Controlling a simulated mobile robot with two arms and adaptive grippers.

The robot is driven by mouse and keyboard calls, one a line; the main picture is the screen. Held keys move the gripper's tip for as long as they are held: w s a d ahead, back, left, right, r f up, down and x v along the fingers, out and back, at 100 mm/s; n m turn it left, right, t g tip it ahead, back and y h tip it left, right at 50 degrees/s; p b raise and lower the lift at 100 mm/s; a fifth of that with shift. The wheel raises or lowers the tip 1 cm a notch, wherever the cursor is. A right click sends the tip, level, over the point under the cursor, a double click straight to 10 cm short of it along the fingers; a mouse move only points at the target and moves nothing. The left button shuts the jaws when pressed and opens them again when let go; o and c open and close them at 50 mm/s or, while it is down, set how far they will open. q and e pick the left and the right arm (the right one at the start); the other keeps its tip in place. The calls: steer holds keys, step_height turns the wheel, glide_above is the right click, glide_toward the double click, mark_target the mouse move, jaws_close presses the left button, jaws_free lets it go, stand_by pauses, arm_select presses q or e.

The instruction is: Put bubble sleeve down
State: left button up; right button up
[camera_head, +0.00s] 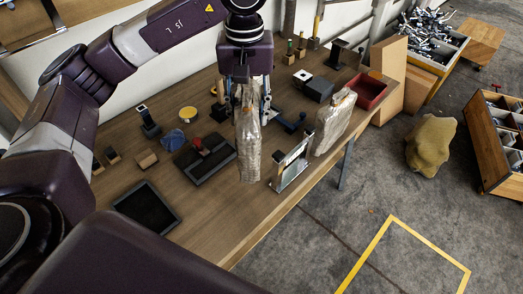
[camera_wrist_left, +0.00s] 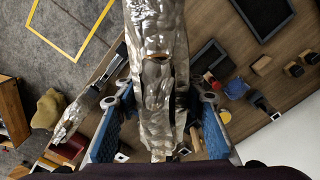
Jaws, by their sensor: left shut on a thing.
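My left gripper (camera_head: 247,92) is above the wooden table and shut on a silvery, crinkled bubble sleeve (camera_head: 249,145). The sleeve hangs upright, its lower end in front of the black tray with the red-knobbed tool; I cannot tell whether it touches the table. In the left wrist view the held sleeve (camera_wrist_left: 157,85) runs between the two blue finger pads (camera_wrist_left: 160,130). A second, similar sleeve (camera_head: 334,122) stands slightly tilted near the table's front edge, to the right. It also shows at the left of the wrist view (camera_wrist_left: 70,118). My right gripper is not in view.
The table (camera_head: 215,225) has a bare strip along its front edge. A metal frame (camera_head: 292,165) stands between the two sleeves. A black tray (camera_head: 147,206) lies left, and a red bin (camera_head: 369,91) sits at the right end. A yellow lumpy sack (camera_head: 431,146) is on the floor.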

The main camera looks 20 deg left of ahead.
arm_select(q)
step_height(320, 180, down, 15)
steer(key=p, duration=0.3)
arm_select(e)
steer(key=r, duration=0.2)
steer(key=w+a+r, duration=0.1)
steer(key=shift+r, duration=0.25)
arm_select(q)
steer(key=shift+w+f, duration=0.1)
steer(key=shift+f, duration=0.05)
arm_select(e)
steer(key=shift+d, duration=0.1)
arm_select(q)
steer(key=shift+f, duration=0.15)
steer(key=o, duration=1)
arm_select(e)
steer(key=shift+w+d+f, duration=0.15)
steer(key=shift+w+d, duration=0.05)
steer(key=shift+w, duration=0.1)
